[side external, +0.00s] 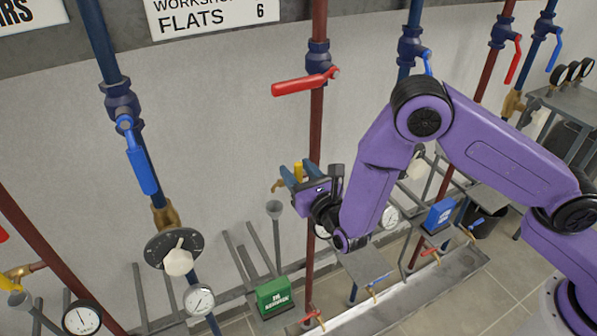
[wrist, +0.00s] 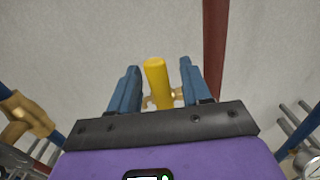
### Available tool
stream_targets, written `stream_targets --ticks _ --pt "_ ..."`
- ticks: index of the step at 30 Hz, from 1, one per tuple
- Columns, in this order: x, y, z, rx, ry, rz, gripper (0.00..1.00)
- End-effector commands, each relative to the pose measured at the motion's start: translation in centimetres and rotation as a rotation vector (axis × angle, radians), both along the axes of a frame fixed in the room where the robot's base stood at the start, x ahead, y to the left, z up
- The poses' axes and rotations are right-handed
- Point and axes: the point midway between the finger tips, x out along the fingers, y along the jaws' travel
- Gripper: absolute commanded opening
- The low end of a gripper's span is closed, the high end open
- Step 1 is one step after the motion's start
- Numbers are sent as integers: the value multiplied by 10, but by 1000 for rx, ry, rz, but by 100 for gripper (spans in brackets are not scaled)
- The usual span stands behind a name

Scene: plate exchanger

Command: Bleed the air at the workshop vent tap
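A small brass tap with a yellow handle (side external: 298,171) sits by the red pipe, below a sign reading "FLATS 6". My gripper (side external: 294,176) is at this tap, with its blue fingers on either side of the yellow handle. In the wrist view the yellow handle (wrist: 156,84) stands between the two fingers (wrist: 160,72), with a narrow gap showing on each side. The gripper is open. The brass body (wrist: 155,101) shows partly behind the handle, and its lower part is hidden by my gripper.
A red lever valve (side external: 300,85) lies across the red pipe above. A grey funnel (side external: 274,208) stands below left of the tap. A blue-handled valve (side external: 140,165) and black dial (side external: 172,249) are on the left pipe. A green box (side external: 272,297) sits low.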

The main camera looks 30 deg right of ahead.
Motion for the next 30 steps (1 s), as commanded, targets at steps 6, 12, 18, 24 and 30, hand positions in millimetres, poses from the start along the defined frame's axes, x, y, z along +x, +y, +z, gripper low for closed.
stream_targets --ticks 6,12,18,24,30 --pt "-4 0 0 -2 2 1 48" --pt "-31 1 0 -4 2 5 48" --pt "-74 2 0 -4 2 7 48" --pt "-116 2 0 -4 1 8 48" --pt "-152 1 0 -2 0 6 48"
